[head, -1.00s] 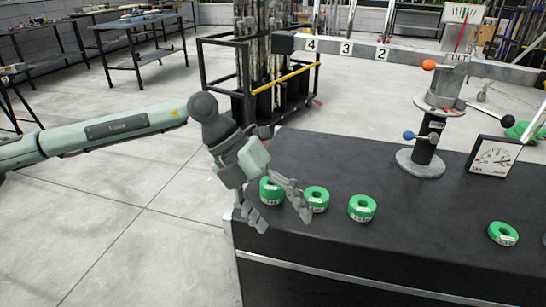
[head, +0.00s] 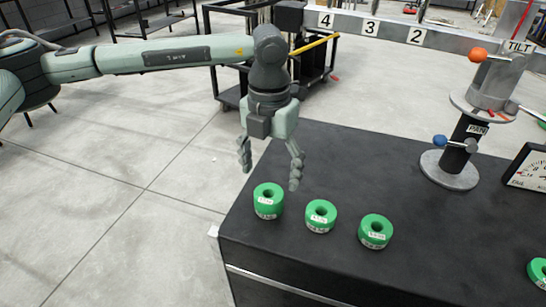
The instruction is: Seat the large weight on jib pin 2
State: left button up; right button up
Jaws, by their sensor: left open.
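Several green ring weights stand on the black case top: a left one (head: 268,200), a middle one (head: 320,215), a right one (head: 375,231) and one at the right edge (head: 538,272), cut off. The left one looks the tallest; their labels are too small to read. The jib (head: 385,30) crosses the top with number plates 4, 3 and plate 2 (head: 416,36); I cannot make out its pins. My left gripper (head: 269,172) is open and empty, pointing down above and just behind the left weight. My right gripper is not in view.
The crane post (head: 462,160) with blue and orange knobs stands on the case (head: 300,262) at the right, beside a dial gauge (head: 528,168). A black-framed cart (head: 315,75) stands behind. Open floor lies left.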

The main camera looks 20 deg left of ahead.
aim_at(269, 194)
pick_arm(q)
jog(key=f, duration=0.5)
jog(key=shift+s, duration=0.2)
jog(key=shift+f, duration=0.75)
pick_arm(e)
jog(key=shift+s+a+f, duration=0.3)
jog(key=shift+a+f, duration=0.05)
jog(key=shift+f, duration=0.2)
pick_arm(q)
jog(key=shift+c, duration=0.5)
grip_shut()
jog(key=c, duration=0.5)
grip_release()
jog(key=shift+c, duration=0.2)
jog(key=c, duration=0.4)
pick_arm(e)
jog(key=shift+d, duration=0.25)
